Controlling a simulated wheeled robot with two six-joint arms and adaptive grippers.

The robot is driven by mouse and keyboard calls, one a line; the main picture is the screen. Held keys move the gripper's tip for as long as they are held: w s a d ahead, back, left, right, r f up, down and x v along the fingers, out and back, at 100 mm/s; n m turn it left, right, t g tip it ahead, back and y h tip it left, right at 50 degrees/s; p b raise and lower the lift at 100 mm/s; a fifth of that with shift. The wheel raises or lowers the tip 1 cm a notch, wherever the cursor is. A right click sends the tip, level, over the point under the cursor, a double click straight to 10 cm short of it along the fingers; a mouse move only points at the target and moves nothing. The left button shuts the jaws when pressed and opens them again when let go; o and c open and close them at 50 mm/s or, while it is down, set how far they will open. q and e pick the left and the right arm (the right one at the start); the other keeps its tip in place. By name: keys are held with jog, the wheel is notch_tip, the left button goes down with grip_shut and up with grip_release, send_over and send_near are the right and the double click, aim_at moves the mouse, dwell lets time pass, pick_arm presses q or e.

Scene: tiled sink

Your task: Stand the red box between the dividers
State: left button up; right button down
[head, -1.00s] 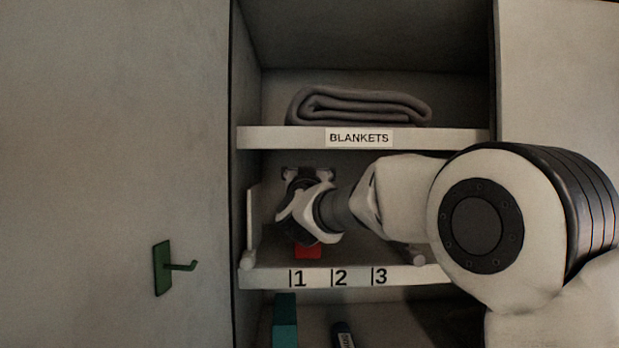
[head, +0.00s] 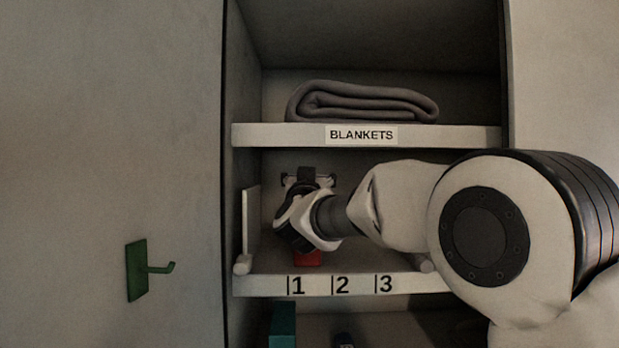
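The red box (head: 307,258) is on the middle shelf, above the number 1. Only a small lower part of it shows under my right wrist. A pale upright divider (head: 251,220) stands at the left end of this shelf, with a rounded end (head: 243,264) at its front. Another rounded end (head: 426,264) shows at the right, partly behind my arm. My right gripper (head: 306,218) is in front of and above the red box. Its fingertips are hidden by the wrist, so its grip on the box cannot be seen. My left gripper is out of view.
The shelf front (head: 342,285) carries the numbers 1, 2 and 3. A folded grey blanket (head: 362,102) lies on the shelf above, marked BLANKETS. A teal object (head: 283,325) is on the shelf below. A green hook (head: 137,270) is on the left panel.

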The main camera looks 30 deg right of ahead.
jog(key=shift+c, duration=0.9)
grip_release()
jog(key=shift+w+f, duration=0.1)
jog(key=shift+w, duration=0.05)
jog(key=shift+o, duration=0.6)
jog(key=shift+s, duration=0.25)
jog(key=shift+w, duration=0.15)
jog(key=shift+r, duration=0.25)
jog(key=p+v, duration=0.6)
jog(key=v, duration=0.6)
jog(key=shift+f, duration=0.2)
jog(key=shift+a, duration=0.1)
